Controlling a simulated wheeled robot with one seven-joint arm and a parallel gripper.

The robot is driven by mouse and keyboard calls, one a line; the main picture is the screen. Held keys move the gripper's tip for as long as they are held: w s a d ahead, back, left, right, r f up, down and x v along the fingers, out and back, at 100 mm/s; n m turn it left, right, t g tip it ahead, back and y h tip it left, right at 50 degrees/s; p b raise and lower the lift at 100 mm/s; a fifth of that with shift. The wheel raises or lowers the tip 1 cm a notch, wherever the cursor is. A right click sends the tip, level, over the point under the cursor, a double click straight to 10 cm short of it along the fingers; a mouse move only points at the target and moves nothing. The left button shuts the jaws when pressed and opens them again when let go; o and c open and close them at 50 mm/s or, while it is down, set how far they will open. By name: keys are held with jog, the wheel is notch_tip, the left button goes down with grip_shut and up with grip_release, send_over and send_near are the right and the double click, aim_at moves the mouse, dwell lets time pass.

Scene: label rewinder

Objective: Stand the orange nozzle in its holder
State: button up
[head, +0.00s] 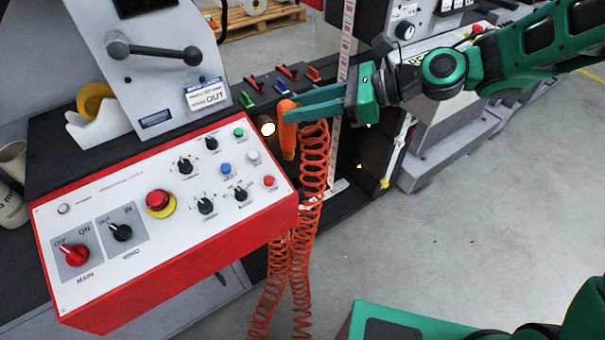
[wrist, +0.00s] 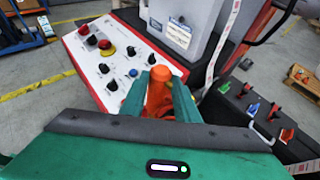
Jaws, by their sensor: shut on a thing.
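The orange nozzle (head: 287,128) is held roughly upright between the fingers of my gripper (head: 290,110). In the wrist view the nozzle (wrist: 159,92) stands between the two green fingertips of my gripper (wrist: 160,88). A coiled orange hose (head: 314,165) hangs beside the nozzle and loops down past the control box toward the floor. The nozzle is in the air just beyond the right end of the control box. I cannot make out the holder for certain in either view.
The red control box (head: 170,265) with knobs and buttons is close on the left. Several small coloured levers (head: 286,72) stand on the dark machine top behind the nozzle. A tape dispenser (head: 95,120) and a cup (head: 12,180) are at left. Grey floor is clear at right.

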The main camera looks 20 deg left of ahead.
notch_tip(320, 180, down, 16)
jog(key=shift+d, duration=0.25)
jog(key=o, duration=1.2)
jog(key=shift+w+f, duration=0.1)
jog(key=v, duration=1.2)
